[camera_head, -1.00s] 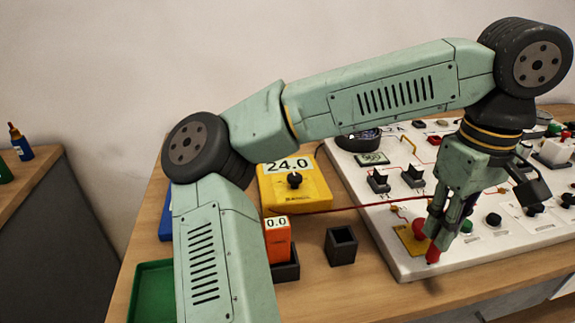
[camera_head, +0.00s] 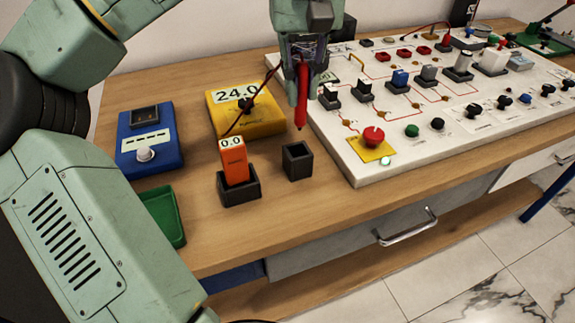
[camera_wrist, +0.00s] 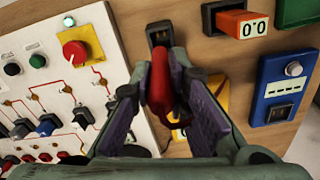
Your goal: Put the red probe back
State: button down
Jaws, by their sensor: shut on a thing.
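My gripper (camera_head: 301,98) is shut on the red probe (camera_head: 302,88), which hangs tip down in the head view. The probe's dark tip is above and slightly behind the small square black holder (camera_head: 297,164), apart from it. The holder's top is open and it looks empty. A thin lead runs from the probe area to the yellow meter (camera_head: 262,128), whose display reads 24.0. In the wrist view the probe (camera_wrist: 161,88) lies between both fingers, and the holder (camera_wrist: 159,32) shows just beyond it.
An orange tester (camera_head: 234,163) reading 0.0 stands in a black stand (camera_head: 239,191) left of the holder. The white panel (camera_head: 372,170) with a red button (camera_head: 373,137) is to the right. A blue device (camera_head: 150,155) and green tray (camera_head: 163,215) are further left.

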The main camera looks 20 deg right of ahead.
aim_at(299, 123)
notch_tip(299, 123, down, 10)
jog(key=shift+r+p, duration=0.15)
jog(key=shift+p, duration=0.35)
jog(key=shift+f, duration=0.2)
jog(key=c, duration=1.6)
grip_release()
jog(key=shift+o, duration=0.2)
jog(key=shift+r, duration=0.1)
notch_tip(299, 123, up, 12)
jog(key=shift+r, duration=0.15)
